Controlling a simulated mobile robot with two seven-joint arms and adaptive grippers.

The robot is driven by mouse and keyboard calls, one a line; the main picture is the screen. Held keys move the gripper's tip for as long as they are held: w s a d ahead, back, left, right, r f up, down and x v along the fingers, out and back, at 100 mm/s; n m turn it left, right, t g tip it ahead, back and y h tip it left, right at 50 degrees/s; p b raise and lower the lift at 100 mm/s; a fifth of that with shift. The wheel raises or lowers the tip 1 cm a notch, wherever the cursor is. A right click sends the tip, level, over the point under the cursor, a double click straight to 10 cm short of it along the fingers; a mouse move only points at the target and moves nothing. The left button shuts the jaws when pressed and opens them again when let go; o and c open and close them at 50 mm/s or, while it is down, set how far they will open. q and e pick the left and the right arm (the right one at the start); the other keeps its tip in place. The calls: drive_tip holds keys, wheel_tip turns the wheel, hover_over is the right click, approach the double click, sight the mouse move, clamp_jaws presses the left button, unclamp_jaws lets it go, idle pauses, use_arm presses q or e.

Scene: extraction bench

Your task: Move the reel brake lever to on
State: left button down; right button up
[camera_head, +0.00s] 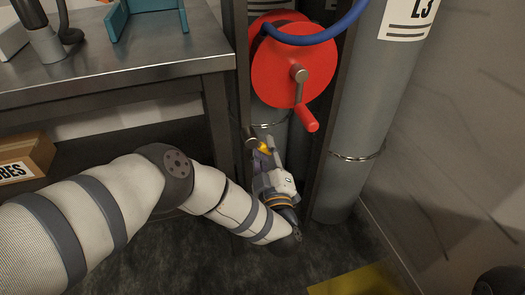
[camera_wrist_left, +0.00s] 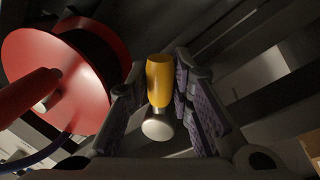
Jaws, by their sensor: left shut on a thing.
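The red hose reel (camera_head: 292,70) hangs between the grey columns, with a red crank handle on its face; it also fills the left of the left wrist view (camera_wrist_left: 62,75). Below it is the reel brake lever (camera_head: 264,148), a yellow grip with a silver end. In the left wrist view the lever (camera_wrist_left: 159,80) stands between the two padded fingers. My left gripper (camera_head: 261,158) is shut on the lever, just under the reel. The gripper hides part of the lever, and I cannot tell its on or off marking.
A metal bench (camera_head: 130,75) stands at the left with a teal holder (camera_head: 150,22) on top. A cardboard box (camera_head: 28,155) sits below it. A blue hose (camera_head: 310,38) crosses the reel. A grey cylinder (camera_head: 375,100) stands close at the right. A yellow floor patch (camera_head: 355,281) lies in front.

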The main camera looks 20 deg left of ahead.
use_arm(q)
drive_tip(key=shift+d+r+n, duration=0.1)
drive_tip(key=shift+d+n, duration=0.1)
drive_tip(key=shift+n, duration=0.2)
idle(0.3)
drive_tip(key=c, duration=1.7)
unclamp_jaws()
drive_tip(key=v, duration=1.1)
drive_tip(key=shift+s+d, duration=0.3)
